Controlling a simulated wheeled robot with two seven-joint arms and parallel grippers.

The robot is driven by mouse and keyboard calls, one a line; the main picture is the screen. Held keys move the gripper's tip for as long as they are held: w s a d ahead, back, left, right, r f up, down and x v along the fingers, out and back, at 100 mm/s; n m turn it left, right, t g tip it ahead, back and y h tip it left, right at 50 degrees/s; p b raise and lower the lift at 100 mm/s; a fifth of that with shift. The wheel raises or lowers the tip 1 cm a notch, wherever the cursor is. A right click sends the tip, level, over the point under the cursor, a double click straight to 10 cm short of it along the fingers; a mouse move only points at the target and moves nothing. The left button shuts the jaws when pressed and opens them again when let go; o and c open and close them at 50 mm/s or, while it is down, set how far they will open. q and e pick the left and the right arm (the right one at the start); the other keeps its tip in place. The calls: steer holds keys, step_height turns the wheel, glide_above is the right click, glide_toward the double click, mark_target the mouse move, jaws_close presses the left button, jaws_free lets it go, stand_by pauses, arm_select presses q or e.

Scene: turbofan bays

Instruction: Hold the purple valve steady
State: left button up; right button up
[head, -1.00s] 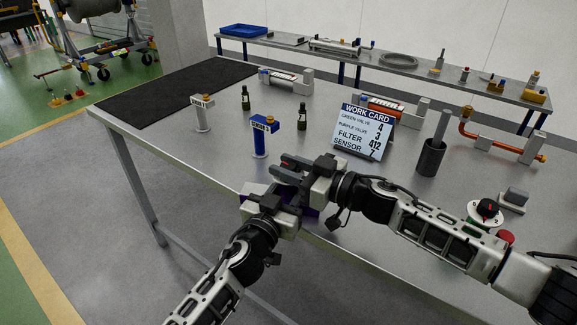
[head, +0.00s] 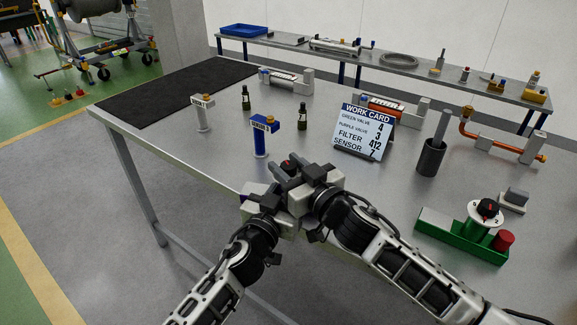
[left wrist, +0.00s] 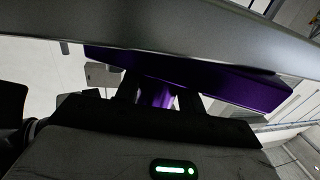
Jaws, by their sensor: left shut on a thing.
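The purple valve is at the near edge of the table, mostly hidden behind my grippers in the head view; a bit of its purple body (head: 256,188) shows. Its body also spans the left wrist view (left wrist: 215,80), up against the grey table's edge. My left gripper (left wrist: 160,97) is shut on a purple part of the valve. My right gripper (head: 286,175) is over the valve, by a small red and black knob (head: 288,164); the gap between its fingers is unclear. The work card (head: 364,132) reads purple valve 3.
A green valve (head: 452,236) with a dial and red knob stands at the table's right. A blue sensor post (head: 260,138), a white post (head: 203,114), two dark bottles and a dark cup (head: 431,158) stand farther back. A black mat (head: 180,90) covers the far left.

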steer(key=shift+o, duration=0.8)
steer(key=v, duration=1.2)
steer(key=shift+w, duration=0.1)
